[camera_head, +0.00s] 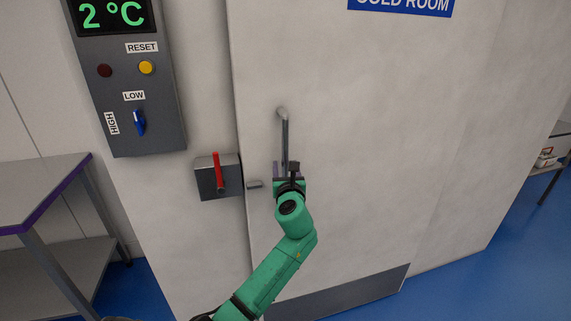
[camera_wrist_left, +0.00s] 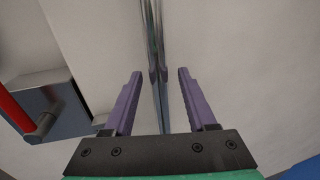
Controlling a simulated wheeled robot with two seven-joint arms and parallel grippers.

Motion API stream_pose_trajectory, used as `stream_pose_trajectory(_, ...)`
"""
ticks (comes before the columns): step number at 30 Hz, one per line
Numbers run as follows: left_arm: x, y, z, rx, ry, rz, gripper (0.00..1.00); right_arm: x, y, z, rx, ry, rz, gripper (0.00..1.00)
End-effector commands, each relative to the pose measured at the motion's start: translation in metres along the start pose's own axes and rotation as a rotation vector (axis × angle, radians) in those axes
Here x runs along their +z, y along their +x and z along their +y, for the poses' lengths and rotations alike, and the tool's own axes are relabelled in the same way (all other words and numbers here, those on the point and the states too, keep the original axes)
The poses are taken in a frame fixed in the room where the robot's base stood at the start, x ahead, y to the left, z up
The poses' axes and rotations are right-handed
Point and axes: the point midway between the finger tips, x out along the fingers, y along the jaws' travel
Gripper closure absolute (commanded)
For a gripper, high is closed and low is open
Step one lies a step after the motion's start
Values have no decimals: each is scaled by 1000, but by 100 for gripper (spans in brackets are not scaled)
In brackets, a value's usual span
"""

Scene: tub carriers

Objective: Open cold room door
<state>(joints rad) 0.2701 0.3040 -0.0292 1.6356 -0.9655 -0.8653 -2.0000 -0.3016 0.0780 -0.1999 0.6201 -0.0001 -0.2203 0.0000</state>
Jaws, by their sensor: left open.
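The cold room door (camera_head: 370,130) is a large pale panel with a blue COLD ROOM sign at its top; it looks closed. Its vertical metal bar handle (camera_head: 284,138) is near the door's left edge. My left gripper (camera_head: 288,168) is at the lower part of the handle. In the left wrist view the purple fingers are open, one on each side of the handle (camera_wrist_left: 157,60), with gaps between fingers and bar. A grey latch box (camera_head: 209,184) with a red lever (camera_head: 217,171) standing upright sits left of the door edge. My right gripper is not in view.
A grey control panel (camera_head: 120,80) reading 2 °C, with buttons and a blue switch, is on the wall at upper left. A metal table (camera_head: 40,190) stands at left. A shelf (camera_head: 556,140) is at far right. Blue floor (camera_head: 440,285) is clear before the door.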

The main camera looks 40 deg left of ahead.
Motion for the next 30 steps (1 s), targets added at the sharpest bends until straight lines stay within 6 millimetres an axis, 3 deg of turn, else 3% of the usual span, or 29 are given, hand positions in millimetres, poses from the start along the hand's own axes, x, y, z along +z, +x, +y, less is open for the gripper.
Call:
stream_pose_trajectory(3, 0, 9, 0, 0, 0, 0, 43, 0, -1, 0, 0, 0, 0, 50)
stream_pose_trajectory(10, 0, 10, 0, -1, 0, 1, 43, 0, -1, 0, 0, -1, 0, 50)
stream_pose_trajectory(14, -1, 10, 0, -1, 0, 1, 93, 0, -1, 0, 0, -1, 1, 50)
stream_pose_trajectory(15, -1, 10, 0, -1, 0, 1, 100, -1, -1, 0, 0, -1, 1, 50)
stream_pose_trajectory(30, -1, 10, 0, -1, 0, 2, 100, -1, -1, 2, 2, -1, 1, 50)
